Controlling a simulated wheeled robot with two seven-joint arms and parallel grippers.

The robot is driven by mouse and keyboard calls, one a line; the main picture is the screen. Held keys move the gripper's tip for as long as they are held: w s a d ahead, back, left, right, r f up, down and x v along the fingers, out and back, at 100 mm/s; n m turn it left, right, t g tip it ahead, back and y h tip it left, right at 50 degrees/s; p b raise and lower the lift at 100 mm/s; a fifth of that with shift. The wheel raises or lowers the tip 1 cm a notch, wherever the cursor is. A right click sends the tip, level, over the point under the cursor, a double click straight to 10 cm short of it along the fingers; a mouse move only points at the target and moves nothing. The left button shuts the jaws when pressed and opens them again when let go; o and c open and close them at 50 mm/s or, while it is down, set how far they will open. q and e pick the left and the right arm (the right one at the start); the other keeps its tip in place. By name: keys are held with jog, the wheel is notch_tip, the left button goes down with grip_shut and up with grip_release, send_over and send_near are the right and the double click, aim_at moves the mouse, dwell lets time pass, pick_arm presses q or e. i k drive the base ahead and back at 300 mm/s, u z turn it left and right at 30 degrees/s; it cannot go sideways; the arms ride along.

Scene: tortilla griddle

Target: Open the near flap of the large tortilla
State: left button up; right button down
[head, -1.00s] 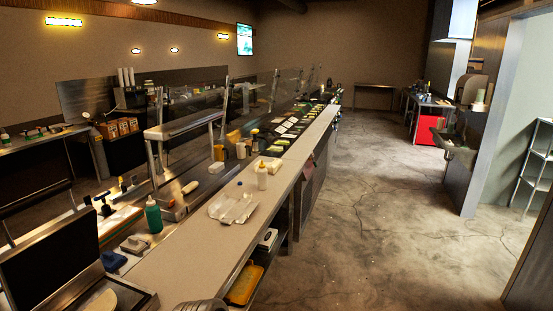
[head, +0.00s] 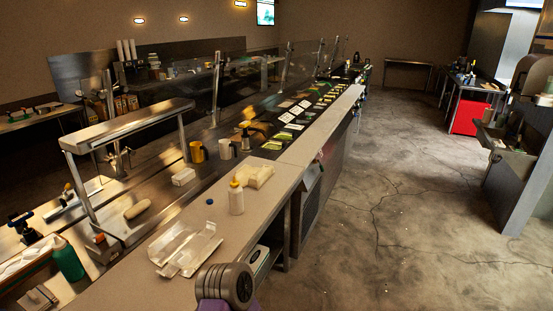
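The large tortilla is not in view now, and neither is the griddle. Neither of my grippers shows; only a rounded dark grey joint that looks like part of my own arm rises at the bottom middle, over the near end of the counter.
The long counter (head: 118,292) runs away from me. On it are a clear-white tray (head: 185,247), a white bottle with a yellow cap (head: 236,198) and a pale block (head: 254,176). A green bottle (head: 67,260) stands at left. The concrete floor (head: 385,235) at right is open.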

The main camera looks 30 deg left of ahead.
aim_at(264, 174)
jog(key=i, duration=0.8)
jog(key=u, duration=0.8)
jog(key=i, duration=0.85)
